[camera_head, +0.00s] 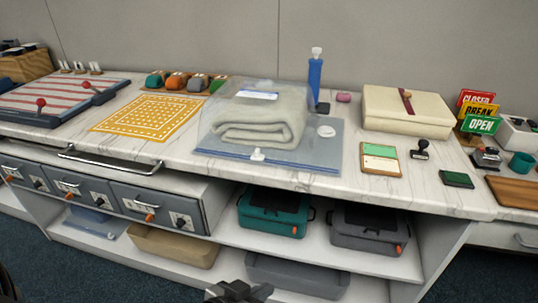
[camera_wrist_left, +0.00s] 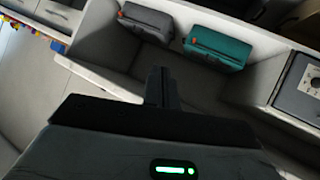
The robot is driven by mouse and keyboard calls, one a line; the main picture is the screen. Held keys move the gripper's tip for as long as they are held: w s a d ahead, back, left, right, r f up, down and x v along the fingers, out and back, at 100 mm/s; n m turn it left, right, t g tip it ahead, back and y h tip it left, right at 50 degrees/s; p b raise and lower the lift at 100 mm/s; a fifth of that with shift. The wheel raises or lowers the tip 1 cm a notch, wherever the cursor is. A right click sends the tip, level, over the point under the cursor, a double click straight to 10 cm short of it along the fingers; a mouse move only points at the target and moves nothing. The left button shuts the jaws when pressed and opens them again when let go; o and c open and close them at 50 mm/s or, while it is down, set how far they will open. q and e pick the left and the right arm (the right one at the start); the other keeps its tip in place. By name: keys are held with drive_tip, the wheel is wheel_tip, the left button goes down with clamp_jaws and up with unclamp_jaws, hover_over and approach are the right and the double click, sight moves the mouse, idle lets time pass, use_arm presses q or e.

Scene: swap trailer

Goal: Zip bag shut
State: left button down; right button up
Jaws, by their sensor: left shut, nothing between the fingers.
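I cannot tell how far the zip is closed. My left gripper (camera_head: 238,291) is low at the bottom edge of the head view, in front of the shelves and apart from the bag. In the left wrist view its fingers (camera_wrist_left: 163,87) are together and empty. My right gripper is not in view.
Teal (camera_head: 273,213) and grey cases sit on the shelf below.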

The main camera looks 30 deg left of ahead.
use_arm(q)
drive_tip(key=w+a+r+n+t+y+b, duration=0.1)
drive_tip(key=w+a+r+n+t+b, duration=0.25)
drive_tip(key=w+a+n, duration=0.6)
drive_tip(key=n+t+y+b, duration=0.2)
drive_tip(key=n+t+b, duration=0.1)
drive_tip(key=n, duration=0.5)
approach(246, 165)
drive_tip(key=a+r, duration=0.3)
drive_tip(key=a, duration=0.1)
drive_tip(key=w, duration=0.8)
drive_tip(key=shift+w+a+p, duration=0.15)
drive_tip(key=shift+w+p, duration=0.15)
drive_tip(key=shift+w, duration=0.05)
drive_tip(key=d, duration=0.1)
drive_tip(key=w+d, duration=0.1)
drive_tip(key=d, duration=0.1)
drive_tip(key=shift+d+p, duration=0.15)
drive_tip(key=shift+p, duration=0.15)
drive_tip(key=shift+d, duration=0.4)
drive_tip(key=shift+w, duration=0.1)
